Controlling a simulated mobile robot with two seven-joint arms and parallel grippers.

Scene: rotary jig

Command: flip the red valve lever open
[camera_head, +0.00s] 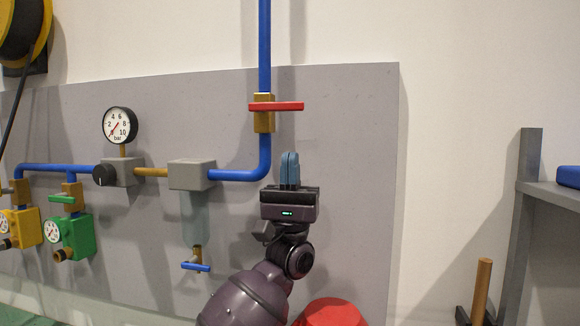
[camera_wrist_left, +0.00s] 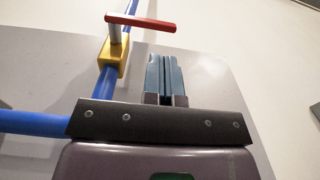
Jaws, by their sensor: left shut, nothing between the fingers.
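The red valve lever (camera_head: 277,106) sits on a brass valve body (camera_head: 264,118) on the vertical blue pipe. It lies crosswise to the pipe and points right. In the left wrist view the red lever (camera_wrist_left: 141,22) shows at the top, on a silver stem above the yellow valve body (camera_wrist_left: 113,55). My left gripper (camera_head: 290,157) points up just below the lever's right part, with its blue fingers shut and nothing between them. In the left wrist view the fingers (camera_wrist_left: 166,60) are together, below and right of the lever, apart from it. My right gripper is not in view.
Blue pipe (camera_head: 237,175) runs left from below the valve to a grey block (camera_head: 192,174) and a pressure gauge (camera_head: 120,125). A blue-handled drain valve (camera_head: 196,267) hangs below. A grey shelf (camera_head: 553,190) stands at right. The panel (camera_head: 350,150) right of the lever is clear.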

